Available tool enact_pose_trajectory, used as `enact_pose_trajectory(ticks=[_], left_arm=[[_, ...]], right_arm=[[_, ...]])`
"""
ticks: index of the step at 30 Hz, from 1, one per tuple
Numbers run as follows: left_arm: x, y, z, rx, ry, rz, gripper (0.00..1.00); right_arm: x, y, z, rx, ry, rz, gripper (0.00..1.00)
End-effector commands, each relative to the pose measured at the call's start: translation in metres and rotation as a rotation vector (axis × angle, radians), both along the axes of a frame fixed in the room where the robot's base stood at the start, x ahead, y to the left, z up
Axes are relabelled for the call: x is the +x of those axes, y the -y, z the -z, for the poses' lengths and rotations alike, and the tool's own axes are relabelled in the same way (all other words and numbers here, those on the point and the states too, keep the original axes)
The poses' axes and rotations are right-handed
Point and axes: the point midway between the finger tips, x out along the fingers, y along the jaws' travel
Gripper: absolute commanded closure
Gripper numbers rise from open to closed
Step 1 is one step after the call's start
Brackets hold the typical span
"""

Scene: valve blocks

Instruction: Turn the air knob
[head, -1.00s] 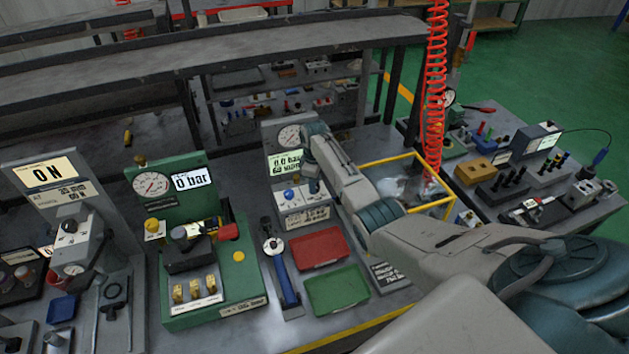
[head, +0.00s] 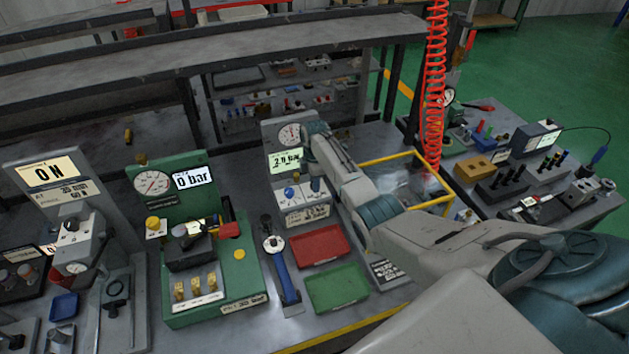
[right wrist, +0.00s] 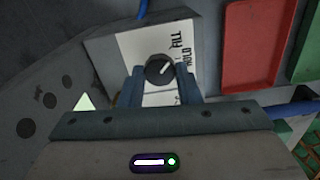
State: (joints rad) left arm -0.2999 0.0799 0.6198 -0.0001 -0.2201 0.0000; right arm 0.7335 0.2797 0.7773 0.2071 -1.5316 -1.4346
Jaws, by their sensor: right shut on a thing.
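The air knob (right wrist: 159,70) is a round black knob with a white pointer line, on a white plate marked FILL and HOLD in the right wrist view. Its pointer slants toward the FILL side. My right gripper (right wrist: 160,88) is shut on the knob, one finger on each side. In the head view my right gripper (head: 314,184) reaches down onto the small grey valve station (head: 276,133), and the knob is hidden there. The station has a dial gauge and a lit display that seems to read about 2.0 bar. My left gripper is not in view.
A blue knob (head: 289,192) sits just left of my right gripper. A red tray (head: 318,249) and a green tray (head: 337,287) lie in front. A green gauge station (head: 240,268) stands to the left. A yellow frame (head: 432,208) is to the right.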

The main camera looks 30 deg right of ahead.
Motion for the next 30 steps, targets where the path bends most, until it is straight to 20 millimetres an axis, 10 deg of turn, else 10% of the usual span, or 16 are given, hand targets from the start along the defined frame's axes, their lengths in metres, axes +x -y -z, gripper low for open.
enact_pose_trajectory(ticks=[10, 11, 14, 30], left_arm=[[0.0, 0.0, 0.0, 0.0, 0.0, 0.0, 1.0], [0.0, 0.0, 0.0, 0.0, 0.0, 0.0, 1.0], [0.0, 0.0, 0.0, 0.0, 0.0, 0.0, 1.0], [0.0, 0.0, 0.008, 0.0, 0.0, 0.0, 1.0]], right_arm=[[0.002, 0.0, -0.003, -0.001, 0.006, -0.004, 0.93], [0.002, 0.001, -0.003, -0.001, 0.006, -0.004, 0.68], [0.002, 0.0, -0.002, -0.002, 0.005, -0.003, 0.48], [0.001, 0.001, -0.025, -0.003, 0.004, -0.004, 0.48]])
